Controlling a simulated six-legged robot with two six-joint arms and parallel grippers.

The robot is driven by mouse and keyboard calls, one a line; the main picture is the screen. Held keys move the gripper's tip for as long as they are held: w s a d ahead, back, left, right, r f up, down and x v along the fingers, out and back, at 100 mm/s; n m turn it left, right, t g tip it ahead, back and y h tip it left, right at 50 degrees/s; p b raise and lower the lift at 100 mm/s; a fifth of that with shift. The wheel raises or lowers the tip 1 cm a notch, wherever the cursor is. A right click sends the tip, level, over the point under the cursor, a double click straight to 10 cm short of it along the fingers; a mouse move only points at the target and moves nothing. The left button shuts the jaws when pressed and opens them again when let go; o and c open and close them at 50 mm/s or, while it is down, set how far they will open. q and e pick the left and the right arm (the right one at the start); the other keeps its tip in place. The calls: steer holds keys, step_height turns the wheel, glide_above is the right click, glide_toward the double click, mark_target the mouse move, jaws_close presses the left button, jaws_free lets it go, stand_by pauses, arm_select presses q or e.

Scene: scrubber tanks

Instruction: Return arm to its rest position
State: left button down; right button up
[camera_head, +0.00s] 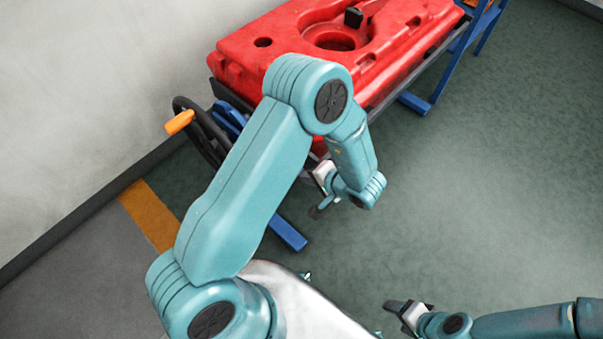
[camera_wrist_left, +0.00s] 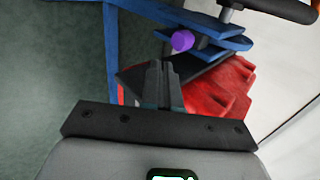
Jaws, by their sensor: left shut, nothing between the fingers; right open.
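My left arm reaches in from the bottom left of the head view and bends down in front of the red tank (camera_head: 235,62). My left gripper (camera_head: 317,212) hangs beside the tank's near side, partly hidden by its own wrist. In the left wrist view the fingers of the left gripper (camera_wrist_left: 162,80) are shut together with nothing between them, and the red tank (camera_wrist_left: 215,90) lies beyond them. My right gripper (camera_head: 391,306) is low in the head view, over the floor, open and empty, with its arm coming in from the right.
The tank rests on a blue frame (camera_head: 287,232). A black handwheel (camera_head: 207,135) with an orange handle (camera_head: 179,122) stands at its left end. A purple knob (camera_wrist_left: 182,41) shows in the left wrist view. A pale wall (camera_head: 80,80) is at left; green floor (camera_head: 500,180) is clear at right.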

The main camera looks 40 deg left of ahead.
arm_select(q)
steer(key=s+a+f+m+t+h, duration=0.1)
steer(key=s+a+f+t+h, duration=0.15)
steer(key=f, duration=0.25)
steer(key=s+d+f+n+g+h, duration=0.1)
steer(key=s+d+n+h, duration=0.1)
steer(key=s+d+h, duration=0.3)
steer(key=s+d+f+n+g+h, duration=0.1)
steer(key=s+d+h, duration=0.4)
steer(key=d, duration=0.6)
steer(key=shift+s+f+n+g+h, duration=0.35)
steer(key=shift+s+n+g+h, duration=0.1)
steer(key=shift+n, duration=0.15)
